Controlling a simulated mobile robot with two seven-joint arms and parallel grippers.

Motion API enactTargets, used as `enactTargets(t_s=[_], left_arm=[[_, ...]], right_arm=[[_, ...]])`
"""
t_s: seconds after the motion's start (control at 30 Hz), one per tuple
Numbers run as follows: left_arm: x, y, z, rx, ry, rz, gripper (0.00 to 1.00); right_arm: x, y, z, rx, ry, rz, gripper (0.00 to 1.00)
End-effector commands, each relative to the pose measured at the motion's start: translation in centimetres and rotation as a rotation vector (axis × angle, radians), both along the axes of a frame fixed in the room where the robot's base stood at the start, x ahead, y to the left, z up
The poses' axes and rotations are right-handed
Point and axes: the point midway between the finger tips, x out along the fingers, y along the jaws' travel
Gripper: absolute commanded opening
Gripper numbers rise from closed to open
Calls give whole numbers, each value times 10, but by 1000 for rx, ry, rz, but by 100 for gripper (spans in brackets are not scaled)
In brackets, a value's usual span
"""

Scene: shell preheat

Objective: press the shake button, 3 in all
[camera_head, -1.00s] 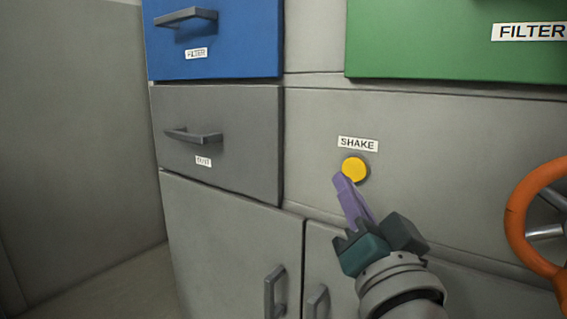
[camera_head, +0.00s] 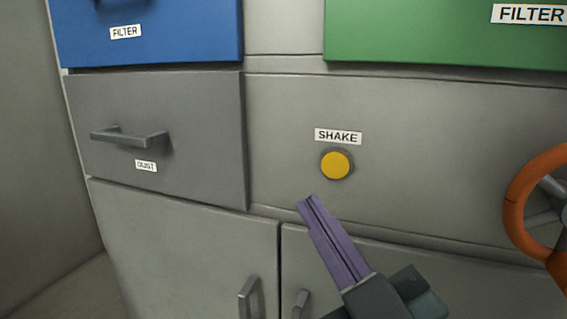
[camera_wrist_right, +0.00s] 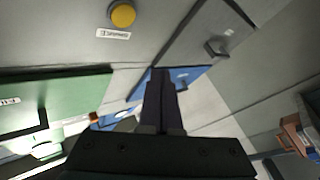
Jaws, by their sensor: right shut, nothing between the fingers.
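The round yellow shake button (camera_head: 336,164) sits on the grey cabinet panel, just below the white SHAKE label (camera_head: 338,136). It also shows at the top of the right wrist view (camera_wrist_right: 123,15). My right gripper (camera_head: 308,203) has purple fingers closed together with nothing between them. In the head view its tips lie below and left of the button, apart from it. In the right wrist view the shut fingers (camera_wrist_right: 160,75) point up the picture, with the button to their upper left. My left gripper is not in view.
An orange handwheel (camera_head: 514,205) stands at the right. A grey drawer labelled DUST (camera_head: 200,110) and a blue FILTER drawer (camera_head: 190,30) are at left. A green FILTER panel (camera_head: 430,35) is at upper right. Cabinet doors with handles (camera_head: 250,295) are below.

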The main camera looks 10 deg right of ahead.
Motion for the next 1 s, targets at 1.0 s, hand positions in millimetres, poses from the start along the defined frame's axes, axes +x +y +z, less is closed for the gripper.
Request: enactTargets(t_s=[1.0], left_arm=[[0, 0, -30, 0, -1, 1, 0]], right_arm=[[73, -50, 0, 2, 0, 0, 0]])
